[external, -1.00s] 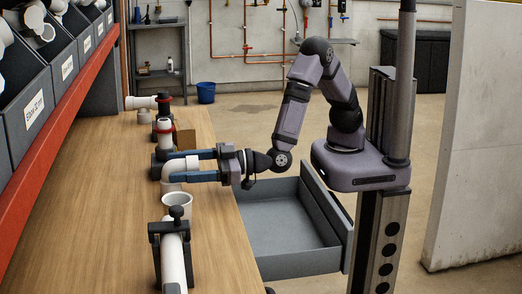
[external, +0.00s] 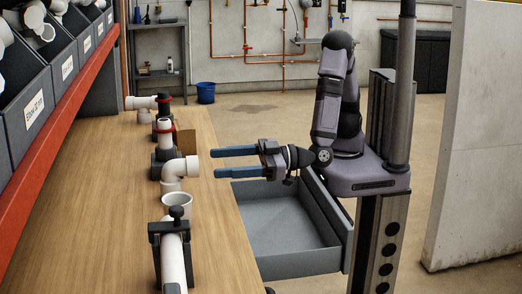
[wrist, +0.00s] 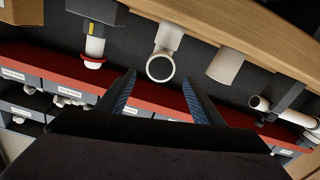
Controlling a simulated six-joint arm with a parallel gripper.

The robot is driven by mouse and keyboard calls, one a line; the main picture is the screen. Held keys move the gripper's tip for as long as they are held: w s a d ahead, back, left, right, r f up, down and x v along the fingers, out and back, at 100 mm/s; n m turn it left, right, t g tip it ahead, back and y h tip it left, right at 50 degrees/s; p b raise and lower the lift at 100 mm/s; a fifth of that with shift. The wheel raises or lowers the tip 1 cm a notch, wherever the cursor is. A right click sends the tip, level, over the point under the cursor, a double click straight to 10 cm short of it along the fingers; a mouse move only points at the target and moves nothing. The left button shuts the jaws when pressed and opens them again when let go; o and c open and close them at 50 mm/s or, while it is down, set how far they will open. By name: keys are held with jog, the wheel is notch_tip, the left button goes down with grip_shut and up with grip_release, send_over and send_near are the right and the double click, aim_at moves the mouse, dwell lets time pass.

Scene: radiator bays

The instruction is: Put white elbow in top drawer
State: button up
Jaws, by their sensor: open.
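The white elbow (external: 181,170) stands on the wooden workbench near the middle, with one opening facing my gripper. It also shows in the wrist view (wrist: 161,62), opening toward the camera, between and beyond my fingertips. My gripper (external: 214,164) is open and empty, to the right of the elbow and apart from it. Its blue fingers also show in the wrist view (wrist: 157,88). The top drawer (external: 285,225) is pulled out from the bench's right side, below my gripper. Its grey floor looks bare.
A white cup-like fitting (external: 177,204) and a clamped white pipe (external: 174,262) stand nearer on the bench. Clamped fittings with red rings (external: 165,126) and a small brown box (external: 186,141) lie beyond the elbow. Labelled bins (external: 38,105) sit above a red rail at left.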

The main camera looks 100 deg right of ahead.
aim_at(186, 167)
jog(key=shift+o, duration=0.5)
jog(key=shift+s, duration=0.4)
jog(key=shift+w, duration=0.1)
jog(key=w+m, duration=0.1)
jog(key=m, duration=0.1)
jog(key=w+m, duration=0.2)
jog(key=shift+w+a+f+p, duration=0.1)
jog(key=shift+w+f+p, duration=0.15)
jog(key=shift+f+p, duration=0.1)
jog(key=shift+w+p, duration=1)
jog(key=shift+w, duration=2.65)
jog(key=c, duration=1.3)
